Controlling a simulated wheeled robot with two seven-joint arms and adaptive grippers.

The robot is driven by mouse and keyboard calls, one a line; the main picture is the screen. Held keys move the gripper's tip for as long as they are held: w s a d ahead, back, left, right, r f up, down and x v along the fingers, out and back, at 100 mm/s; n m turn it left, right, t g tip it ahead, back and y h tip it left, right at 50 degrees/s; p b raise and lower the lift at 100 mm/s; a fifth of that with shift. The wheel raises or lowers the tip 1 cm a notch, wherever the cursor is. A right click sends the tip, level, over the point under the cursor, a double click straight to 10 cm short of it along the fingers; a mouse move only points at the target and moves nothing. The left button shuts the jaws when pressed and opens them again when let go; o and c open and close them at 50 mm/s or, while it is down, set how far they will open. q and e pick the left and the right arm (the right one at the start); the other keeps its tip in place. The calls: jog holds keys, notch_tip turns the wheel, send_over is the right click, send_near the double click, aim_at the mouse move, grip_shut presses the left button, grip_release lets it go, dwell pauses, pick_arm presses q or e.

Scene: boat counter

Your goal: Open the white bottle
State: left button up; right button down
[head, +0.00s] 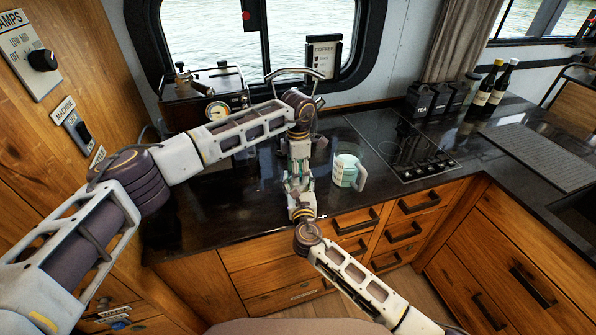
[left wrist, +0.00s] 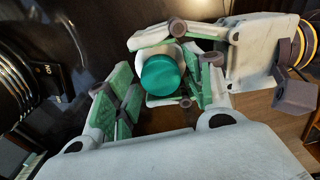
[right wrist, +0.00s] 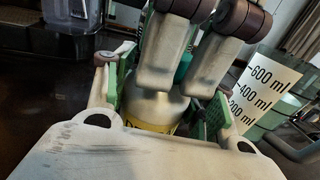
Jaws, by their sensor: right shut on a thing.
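The white bottle (right wrist: 153,108) stands upright, with a yellow label band low on its body in the right wrist view. Its round teal cap (left wrist: 161,74) shows in the left wrist view. My right gripper (right wrist: 163,100) is shut on the bottle's body, one green-padded finger on each side. My left gripper (left wrist: 168,92) comes from above and is open, its fingers on either side of the cap with a gap visible at the left pad. In the head view, my left gripper (head: 299,165) and right gripper (head: 299,182) meet and mostly hide the bottle.
A clear measuring jug (head: 347,171) with pale green contents stands close to the right of the grippers; it also shows in the right wrist view (right wrist: 262,92). A black cooktop (head: 400,140) lies further right. A coffee machine (head: 207,100) stands behind left. The dark front-left counter (head: 205,215) is clear.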

dwell(0.3)
pick_arm(q)
jog(key=shift+r, duration=2.25)
jog(key=shift+c, duration=1.2)
jog(key=shift+r+m, duration=1.7)
jog(key=shift+r, duration=0.05)
jog(key=shift+f, duration=0.15)
jog(key=shift+f, duration=3.9)
